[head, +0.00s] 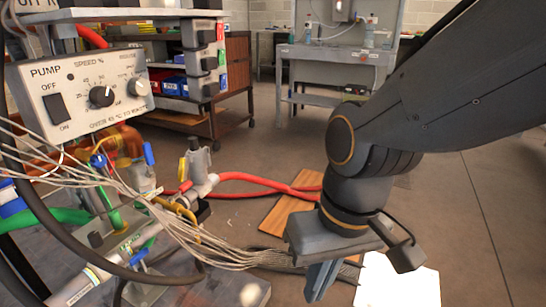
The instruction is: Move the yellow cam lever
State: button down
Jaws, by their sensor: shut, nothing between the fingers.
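A curved yellow lever (178,209) shows on the pipe fittings left of centre, beside a grey and white valve body. Loose wires cross in front of its lower part. A smaller yellow piece (183,168) shows on the grey upright fitting just above; I cannot tell for certain which of the two is the cam lever. My gripper (320,284) points down at the lower right of centre, well to the right of both yellow pieces and apart from them. Its fingers are together and hold nothing; their tips are near the bottom edge of the picture.
A pump control box (84,92) overhangs the fittings at the left. A bundle of grey wires (215,250) runs from the fittings towards my gripper. A red hose (265,180) lies behind. A wooden board (289,215) and a white sheet (400,284) lie low. Open floor is at the right.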

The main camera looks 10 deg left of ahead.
aim_at(183, 166)
jog(key=z, duration=0.25)
jog(key=i, duration=1.05)
jog(key=u, duration=0.85)
jog(key=i, duration=0.25)
jog(key=u, duration=0.3)
